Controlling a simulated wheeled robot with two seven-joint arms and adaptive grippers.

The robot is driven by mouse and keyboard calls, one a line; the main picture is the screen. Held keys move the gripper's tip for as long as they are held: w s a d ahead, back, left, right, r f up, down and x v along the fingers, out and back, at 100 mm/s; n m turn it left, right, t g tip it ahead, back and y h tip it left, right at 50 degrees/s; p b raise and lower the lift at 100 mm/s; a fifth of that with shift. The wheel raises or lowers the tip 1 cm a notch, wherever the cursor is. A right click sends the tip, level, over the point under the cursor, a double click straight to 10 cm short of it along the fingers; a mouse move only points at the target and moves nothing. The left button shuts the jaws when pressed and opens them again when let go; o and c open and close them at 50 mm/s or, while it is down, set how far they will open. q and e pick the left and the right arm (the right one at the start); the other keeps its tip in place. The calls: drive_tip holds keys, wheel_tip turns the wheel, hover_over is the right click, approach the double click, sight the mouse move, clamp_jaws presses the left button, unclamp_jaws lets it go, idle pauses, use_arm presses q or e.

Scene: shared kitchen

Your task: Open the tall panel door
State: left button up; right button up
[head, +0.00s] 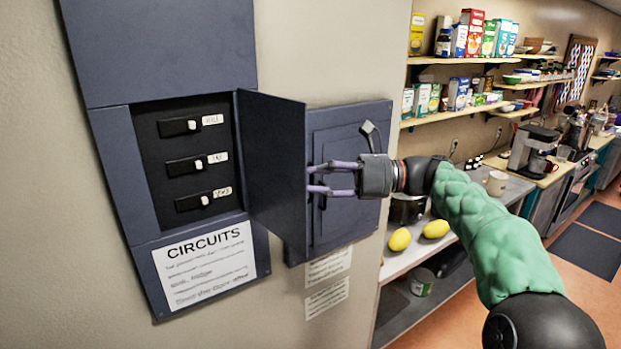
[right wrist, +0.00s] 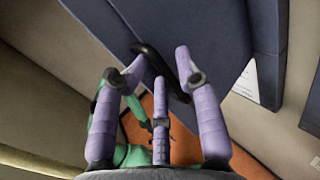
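My right gripper (head: 313,180), with purple fingers, is in front of this door, fingers pointing left. In the wrist view the right gripper (right wrist: 160,62) has its fingers spread around the handle, with gaps visible; firm contact cannot be seen. My left gripper is not in view.
A circuit box with several switches (head: 198,160) is on the left; its dark-blue door (head: 272,165) stands swung out, close to my fingertips. A "CIRCUITS" sheet (head: 205,265) is below. Right are a counter with lemons (head: 400,239), stocked shelves (head: 470,110) and open floor (head: 565,285).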

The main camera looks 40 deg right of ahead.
drive_tip(key=v, duration=1)
drive_tip(key=shift+s+d, duration=0.2)
drive_tip(key=shift+s, duration=0.15)
drive_tip(key=shift+f, duration=0.1)
drive_tip(key=shift+c, duration=0.3)
